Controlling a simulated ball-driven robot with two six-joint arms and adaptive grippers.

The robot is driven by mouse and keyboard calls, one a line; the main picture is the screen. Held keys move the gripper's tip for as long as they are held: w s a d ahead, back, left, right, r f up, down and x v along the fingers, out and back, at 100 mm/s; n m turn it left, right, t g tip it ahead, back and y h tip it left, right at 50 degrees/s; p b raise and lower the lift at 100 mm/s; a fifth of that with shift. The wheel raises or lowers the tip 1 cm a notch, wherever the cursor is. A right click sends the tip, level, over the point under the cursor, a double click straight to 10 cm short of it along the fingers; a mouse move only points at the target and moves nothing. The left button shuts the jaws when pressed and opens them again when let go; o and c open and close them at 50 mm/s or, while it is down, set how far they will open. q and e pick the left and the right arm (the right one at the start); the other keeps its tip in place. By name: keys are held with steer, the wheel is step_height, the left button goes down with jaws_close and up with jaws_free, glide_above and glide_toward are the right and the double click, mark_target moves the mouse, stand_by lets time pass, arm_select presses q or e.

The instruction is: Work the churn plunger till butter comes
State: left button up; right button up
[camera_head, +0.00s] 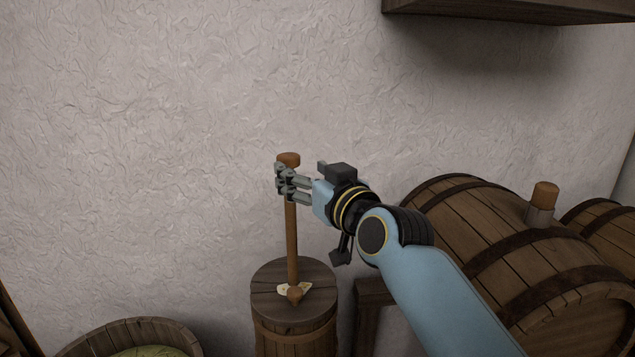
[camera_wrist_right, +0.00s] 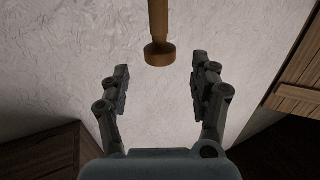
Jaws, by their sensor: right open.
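The churn (camera_head: 296,325) is a dark wooden staved vessel at the lower middle of the head view. Its plunger (camera_head: 292,235) is a brown rod standing upright through the lid, with a wider knob (camera_head: 288,159) on top. A pale yellow-white patch lies on the lid around a small wooden piece at the rod's foot. My right gripper (camera_head: 282,181) is open, its fingers overlapping the rod just below the knob. In the right wrist view, the knob (camera_wrist_right: 160,54) shows between the spread fingertips (camera_wrist_right: 162,62), apart from both. My left gripper is out of view.
Large barrels (camera_head: 520,250) lie at the right, one with a wooden bung (camera_head: 543,196). A round wooden tub (camera_head: 135,335) with greenish contents is at the lower left. A dark shelf (camera_head: 500,10) juts from the wall (camera_head: 150,130) at the upper right.

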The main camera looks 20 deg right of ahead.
steer(key=s, duration=0.5)
steer(key=shift+d, duration=0.3)
